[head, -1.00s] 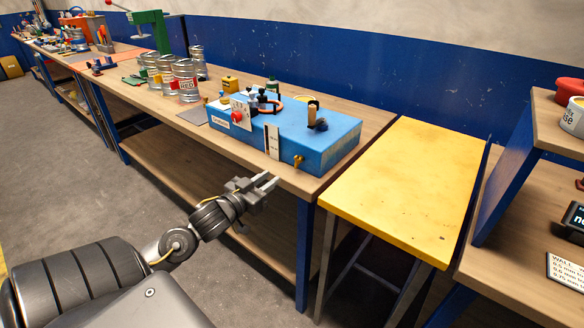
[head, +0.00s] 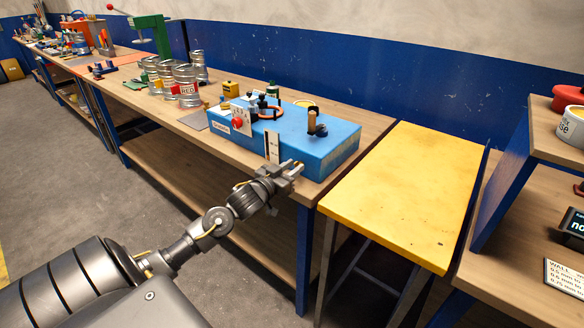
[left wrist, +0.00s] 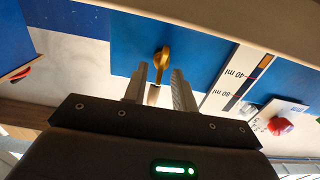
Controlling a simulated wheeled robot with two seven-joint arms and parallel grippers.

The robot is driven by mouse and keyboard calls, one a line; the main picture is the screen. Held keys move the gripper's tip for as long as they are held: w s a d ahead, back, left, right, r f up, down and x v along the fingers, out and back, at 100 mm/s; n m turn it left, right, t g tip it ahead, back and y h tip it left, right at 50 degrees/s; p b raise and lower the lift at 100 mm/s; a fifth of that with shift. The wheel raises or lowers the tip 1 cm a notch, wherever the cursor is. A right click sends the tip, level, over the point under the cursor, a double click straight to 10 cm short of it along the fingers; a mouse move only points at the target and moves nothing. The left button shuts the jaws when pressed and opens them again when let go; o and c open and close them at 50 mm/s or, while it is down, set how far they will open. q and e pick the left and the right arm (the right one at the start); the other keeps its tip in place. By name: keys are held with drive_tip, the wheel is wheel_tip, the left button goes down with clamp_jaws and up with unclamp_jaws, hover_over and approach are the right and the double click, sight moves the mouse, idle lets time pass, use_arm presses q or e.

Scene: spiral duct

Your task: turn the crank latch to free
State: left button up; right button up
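A small brass lever (left wrist: 162,62), which looks like the crank latch, sticks out of the front face of the blue box (head: 338,150). In the left wrist view it stands just ahead of and between my left fingertips, with gaps at both sides. In the head view my gripper hides it. My left gripper (head: 291,167) is open and empty, at the lower front of the box; it also shows in the left wrist view (left wrist: 160,72). A crank with an upright wooden handle (head: 312,120) is on top of the box. My right gripper is out of view.
The box stands on the wooden workbench (head: 222,151), near its front edge. A white scale strip (head: 272,146) and a red knob (head: 237,122) are on its front. Cans (head: 186,88) stand to the left. A yellow table (head: 405,200) at the right is clear.

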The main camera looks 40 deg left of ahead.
use_arm(q)
clamp_jaws()
drive_tip(key=shift+r+n+p, duration=0.2)
drive_tip(key=shift+n+p, duration=0.4)
drive_tip(key=shift+p, duration=0.35)
drive_tip(key=n+p, duration=0.5)
drive_tip(key=p, duration=0.1)
drive_tip(key=a+n+p, duration=0.1)
drive_tip(key=n+p, duration=0.2)
drive_tip(key=p, duration=0.1)
drive_tip(key=shift+f+n, duration=0.15)
drive_tip(key=shift+n, duration=0.15)
drive_tip(key=n+p, duration=0.2)
drive_tip(key=n, duration=0.1)
drive_tip(key=shift+f+p, duration=0.2)
drive_tip(key=shift+p, duration=0.2)
drive_tip(key=shift+a+f+n+p, duration=0.15)
drive_tip(key=shift+n+p, duration=0.4)
drive_tip(key=shift+n, duration=0.4)
drive_tip(key=shift+d+f+n+p, duration=0.15)
drive_tip(key=shift+n+p, duration=0.4)
drive_tip(key=shift+n, duration=0.4)
drive_tip(key=shift+a, duration=0.1)
unclamp_jaws()
